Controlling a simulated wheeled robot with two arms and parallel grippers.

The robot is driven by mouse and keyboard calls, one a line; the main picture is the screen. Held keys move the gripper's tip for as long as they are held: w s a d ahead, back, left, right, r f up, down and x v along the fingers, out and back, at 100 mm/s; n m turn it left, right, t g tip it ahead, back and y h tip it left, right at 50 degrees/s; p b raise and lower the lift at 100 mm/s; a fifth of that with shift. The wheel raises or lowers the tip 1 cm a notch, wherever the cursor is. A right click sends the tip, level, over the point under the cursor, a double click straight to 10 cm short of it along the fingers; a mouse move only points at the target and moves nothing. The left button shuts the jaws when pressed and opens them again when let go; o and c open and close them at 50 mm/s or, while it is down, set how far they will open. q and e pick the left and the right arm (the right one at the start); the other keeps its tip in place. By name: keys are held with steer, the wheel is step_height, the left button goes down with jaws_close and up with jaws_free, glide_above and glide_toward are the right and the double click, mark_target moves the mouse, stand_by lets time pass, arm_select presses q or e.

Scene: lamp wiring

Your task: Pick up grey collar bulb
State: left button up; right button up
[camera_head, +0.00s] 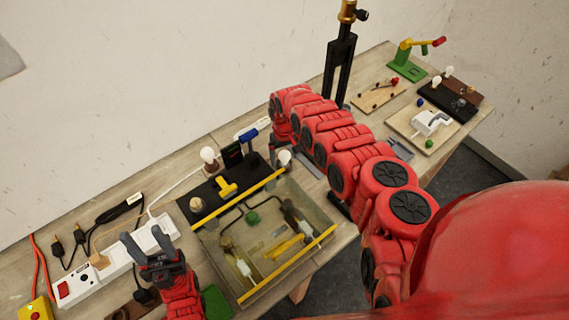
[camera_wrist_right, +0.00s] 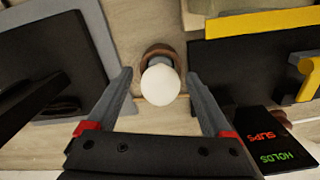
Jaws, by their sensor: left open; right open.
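A white round bulb (camera_wrist_right: 160,84) stands between the spread fingers of my right gripper (camera_wrist_right: 159,78) in the right wrist view, with a round brown base showing behind it. The fingers are apart from the glass on both sides. In the head view this bulb (camera_head: 285,157) shows just below the end of my right arm. Another white bulb (camera_head: 208,155) stands on a brown base further left.
A clear tray with yellow edges (camera_head: 316,244) lies in front. A black panel (camera_head: 232,155) and a blue-handled part (camera_head: 248,135) stand near the bulb. The wrist view shows a black "HOLDS/SLIPS" sign (camera_wrist_right: 268,140). More bulbs (camera_head: 449,71) stand far right.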

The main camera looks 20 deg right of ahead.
jaws_close()
steer(key=shift+r, duration=0.15)
stand_by(0.4)
